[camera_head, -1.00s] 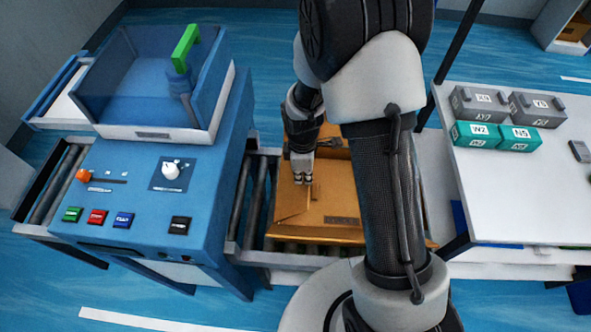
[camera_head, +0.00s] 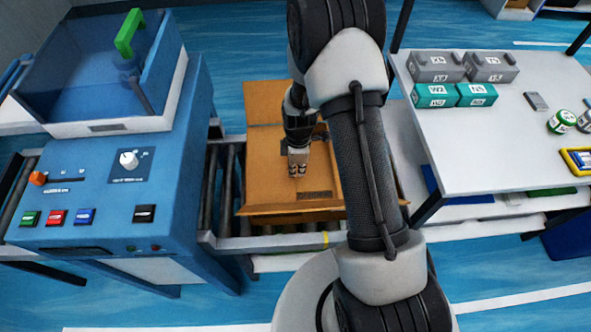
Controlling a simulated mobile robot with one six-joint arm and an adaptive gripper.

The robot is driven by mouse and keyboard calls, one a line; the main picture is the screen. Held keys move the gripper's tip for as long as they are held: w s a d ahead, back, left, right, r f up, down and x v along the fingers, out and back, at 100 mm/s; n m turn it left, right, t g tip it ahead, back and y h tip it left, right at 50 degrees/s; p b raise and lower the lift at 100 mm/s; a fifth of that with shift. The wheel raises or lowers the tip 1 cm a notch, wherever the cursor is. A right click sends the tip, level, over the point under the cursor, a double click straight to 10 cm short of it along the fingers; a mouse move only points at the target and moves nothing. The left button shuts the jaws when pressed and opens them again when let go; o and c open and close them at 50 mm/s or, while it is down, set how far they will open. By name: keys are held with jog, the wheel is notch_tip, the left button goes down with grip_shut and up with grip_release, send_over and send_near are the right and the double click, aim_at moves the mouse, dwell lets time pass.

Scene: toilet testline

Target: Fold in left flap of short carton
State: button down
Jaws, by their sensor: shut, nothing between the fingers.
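The short carton (camera_head: 290,209) is brown cardboard and sits on the roller conveyor in the middle of the head view. A back flap (camera_head: 262,101) sticks out at its far side. The left flap (camera_head: 264,165) appears as a broad brown panel on the left of the carton's top, looking folded inward and about flat. My gripper (camera_head: 297,174) is shut and empty, pointing down at the carton top beside or on this panel; I cannot tell whether it touches. My arm hides the carton's right side.
A blue machine (camera_head: 110,190) with buttons and a clear-walled bin stands close on the left. Conveyor rollers (camera_head: 222,190) show between it and the carton. A white table (camera_head: 510,140) on the right holds grey and teal boxes (camera_head: 455,95).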

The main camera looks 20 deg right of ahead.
jog(key=shift+d+f+y+b, duration=0.15)
jog(key=shift+f+y+b, duration=0.2)
jog(key=shift+f, duration=0.25)
jog(key=shift+f, duration=0.1)
dwell(0.3)
jog(key=shift+w+a+f+b, duration=0.1)
jog(key=shift+a+b, duration=0.1)
jog(key=shift+a, duration=0.15)
jog(key=shift+w+a+f+b, duration=0.1)
jog(key=shift+a+b, duration=0.1)
jog(key=shift+a, duration=0.15)
